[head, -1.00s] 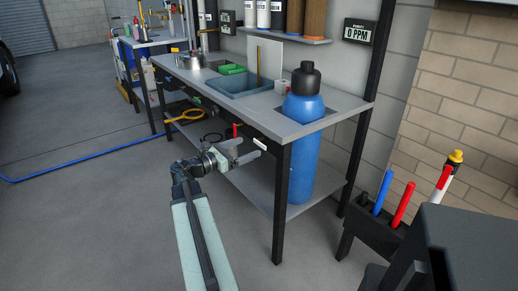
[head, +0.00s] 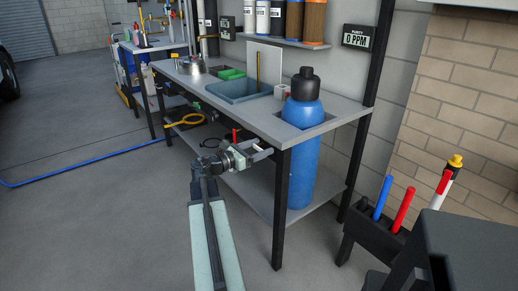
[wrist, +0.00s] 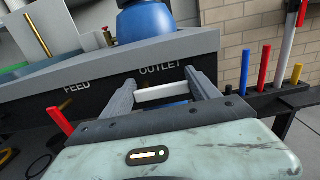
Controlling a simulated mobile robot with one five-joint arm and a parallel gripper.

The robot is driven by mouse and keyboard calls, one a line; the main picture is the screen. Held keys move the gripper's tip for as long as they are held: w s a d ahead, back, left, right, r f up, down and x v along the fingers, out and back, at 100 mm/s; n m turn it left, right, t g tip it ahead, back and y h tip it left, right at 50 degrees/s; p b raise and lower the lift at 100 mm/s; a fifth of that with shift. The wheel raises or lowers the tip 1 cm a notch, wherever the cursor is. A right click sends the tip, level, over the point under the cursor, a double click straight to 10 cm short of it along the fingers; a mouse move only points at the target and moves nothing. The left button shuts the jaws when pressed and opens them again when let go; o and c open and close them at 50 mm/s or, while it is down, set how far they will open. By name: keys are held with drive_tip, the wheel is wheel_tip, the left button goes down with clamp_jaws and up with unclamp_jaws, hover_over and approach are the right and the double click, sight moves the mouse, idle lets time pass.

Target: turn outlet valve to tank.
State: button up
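The outlet valve handle (wrist: 162,92) is a pale bar below the OUTLET label in the wrist view. It lies crosswise between the fingers of my gripper (wrist: 160,95), its ends hidden or close to them; I cannot tell whether they touch. The gripper's fingers are spread apart. In the head view my gripper (head: 262,152) is at the bench's front edge, near the front right leg. The red feed valve handle (wrist: 59,121) stands upright left of the gripper, below the FEED label. The blue tank (head: 303,160) with a black cap stands behind the gripper, through the bench top.
The bench (head: 262,122) has a lower shelf and dark legs. A rack (wrist: 270,104) with blue, red and other coloured handles stands at right. A blue sink (head: 238,92) sits in the bench top. A blue hose (head: 80,165) crosses the open floor at left.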

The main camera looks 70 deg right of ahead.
drive_tip(key=m, duration=0.2)
drive_tip(key=f+m+b, duration=0.1)
drive_tip(key=m, duration=0.1)
drive_tip(key=shift+f+m, duration=0.15)
drive_tip(key=shift+m, duration=0.25)
drive_tip(key=m, duration=0.2)
drive_tip(key=f+m+b, duration=0.1)
drive_tip(key=m, duration=0.1)
drive_tip(key=shift+w, duration=0.1)
drive_tip(key=m, duration=0.3)
drive_tip(key=f+m+b, duration=0.1)
drive_tip(key=m, duration=0.1)
drive_tip(key=shift+w+d, duration=0.25)
drive_tip(key=shift+w, duration=0.05)
drive_tip(key=shift+w+d+f+m+b, duration=0.1)
drive_tip(key=shift+w+m+b, duration=0.1)
drive_tip(key=shift+m, duration=0.8)
drive_tip(key=shift+w+d+f+m+b, duration=0.1)
drive_tip(key=shift+w+m, duration=0.05)
drive_tip(key=shift+m, duration=0.85)
drive_tip(key=o, duration=1.4)
drive_tip(key=shift+r, duration=0.1)
